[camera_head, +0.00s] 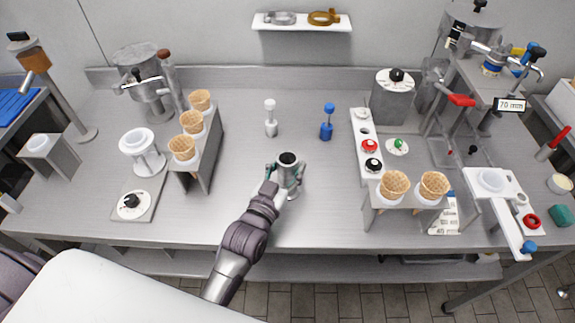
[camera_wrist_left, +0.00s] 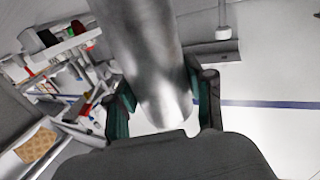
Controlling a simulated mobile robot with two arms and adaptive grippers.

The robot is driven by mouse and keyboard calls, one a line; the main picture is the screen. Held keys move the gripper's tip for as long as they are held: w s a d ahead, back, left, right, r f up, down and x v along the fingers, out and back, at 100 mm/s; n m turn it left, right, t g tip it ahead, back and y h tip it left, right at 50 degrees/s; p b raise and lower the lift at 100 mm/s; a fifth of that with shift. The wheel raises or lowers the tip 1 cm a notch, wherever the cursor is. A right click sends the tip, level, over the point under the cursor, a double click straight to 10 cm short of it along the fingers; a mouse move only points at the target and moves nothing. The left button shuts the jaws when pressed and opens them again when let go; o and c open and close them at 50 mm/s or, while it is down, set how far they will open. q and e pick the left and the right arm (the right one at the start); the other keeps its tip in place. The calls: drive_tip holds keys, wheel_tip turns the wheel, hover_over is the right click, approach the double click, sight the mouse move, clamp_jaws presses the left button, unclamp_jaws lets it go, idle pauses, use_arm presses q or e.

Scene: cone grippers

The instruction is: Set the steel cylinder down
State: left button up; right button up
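The steel cylinder (camera_head: 289,174) is near the middle of the steel counter in the head view, upright, with a dark round top opening. My left gripper (camera_head: 286,178) has its fingers on both sides of it. In the left wrist view the cylinder (camera_wrist_left: 150,62) runs between the green-padded fingers of the left gripper (camera_wrist_left: 162,100), and both pads appear to touch its wall. I cannot tell whether its base touches the counter or hangs just above it. My right gripper is in neither view.
The steel counter (camera_head: 325,215) is clear around the cylinder. A white-topped tool (camera_head: 271,120) and a blue one (camera_head: 326,125) stand behind it. A cone rack (camera_head: 205,160) is to the left. Another stand with cones (camera_head: 395,185) and a white strip with coloured knobs (camera_head: 357,126) are to the right.

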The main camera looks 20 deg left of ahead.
use_arm(q)
drive_tip(key=shift+o, duration=1.3)
drive_tip(key=shift+w, duration=0.1)
drive_tip(key=shift+a, duration=0.1)
drive_tip(key=shift+r, duration=0.1)
drive_tip(key=shift+s, duration=0.25)
drive_tip(key=s, duration=0.3)
drive_tip(key=s+b, duration=0.1)
drive_tip(key=s, duration=0.3)
drive_tip(key=s+a+b, duration=0.1)
drive_tip(key=s, duration=0.2)
drive_tip(key=shift+s, duration=0.3)
drive_tip(key=shift+s+a, duration=0.1)
drive_tip(key=shift+s, duration=0.4)
drive_tip(key=shift+r, duration=0.1)
